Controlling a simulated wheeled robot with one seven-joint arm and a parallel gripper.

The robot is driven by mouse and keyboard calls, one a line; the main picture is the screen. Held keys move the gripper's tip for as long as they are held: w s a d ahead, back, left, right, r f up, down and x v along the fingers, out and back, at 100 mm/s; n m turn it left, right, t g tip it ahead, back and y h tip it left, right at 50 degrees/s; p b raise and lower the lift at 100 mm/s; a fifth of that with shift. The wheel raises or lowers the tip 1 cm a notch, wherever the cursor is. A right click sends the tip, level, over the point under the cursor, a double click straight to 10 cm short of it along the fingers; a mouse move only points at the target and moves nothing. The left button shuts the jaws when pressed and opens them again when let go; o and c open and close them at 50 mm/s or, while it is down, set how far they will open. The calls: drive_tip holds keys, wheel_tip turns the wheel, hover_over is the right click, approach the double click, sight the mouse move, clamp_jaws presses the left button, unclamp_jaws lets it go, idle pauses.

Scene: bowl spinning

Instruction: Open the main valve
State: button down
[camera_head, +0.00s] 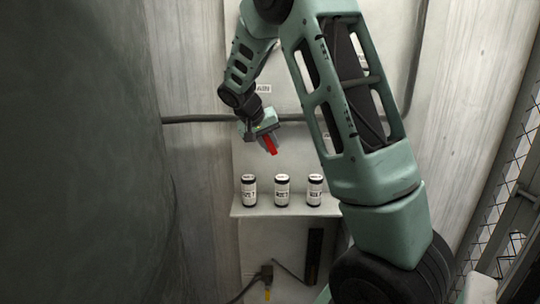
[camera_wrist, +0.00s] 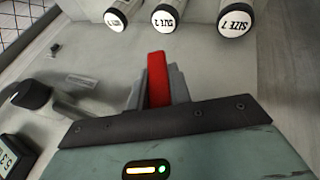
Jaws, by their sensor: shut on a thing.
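A red valve handle (camera_head: 270,145) shows at the end of my gripper, below a label partly reading "AIN" on the back panel. My gripper (camera_head: 264,133) is shut on the red handle. In the wrist view the red handle (camera_wrist: 157,80) stands between the two grey fingers of my gripper (camera_wrist: 158,88), with its end sticking out past them. The valve body and pipe joint behind my gripper are hidden by it in the head view.
A dark pipe (camera_head: 200,119) runs across the panel at the gripper's height. Below, a shelf (camera_head: 262,212) bears three black-and-white canisters (camera_head: 282,190) in a row; they show in the wrist view (camera_wrist: 168,17) too. A mesh fence (camera_head: 505,200) stands at right.

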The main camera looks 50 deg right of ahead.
drive_tip(key=g+h, duration=0.1)
drive_tip(key=s+d+r+g+h+b, duration=0.1)
drive_tip(key=shift+s+n+h, duration=0.15)
drive_tip(key=shift+n+h, duration=0.15)
drive_tip(key=shift+n, duration=0.1)
drive_tip(key=shift+s+d+r+n+g+h+b, duration=0.2)
drive_tip(key=shift+r+g+h+b, duration=0.15)
drive_tip(key=shift+g+h, duration=0.15)
drive_tip(key=shift+s+d+r+n+g+h+b, duration=0.15)
drive_tip(key=shift+r+g+h+b, duration=0.15)
drive_tip(key=shift+r+g+h, duration=0.15)
drive_tip(key=shift+s+d+r+n+g+h+b, duration=0.15)
drive_tip(key=shift+r+n+g+h, duration=0.15)
drive_tip(key=shift+r+g+h, duration=0.4)
drive_tip(key=shift+s+d+r+n+g+h+b, duration=0.15)
drive_tip(key=shift+r+n+g+h, duration=0.3)
drive_tip(key=shift+h, duration=0.5)
drive_tip(key=shift+s+d+r+n+g+h+b, duration=0.1)
drive_tip(key=shift+s+r+n+g+h, duration=0.1)
drive_tip(key=shift+r+g+h, duration=0.55)
drive_tip(key=c, duration=1.3)
unclamp_jaws()
drive_tip(key=shift+r, duration=0.1)
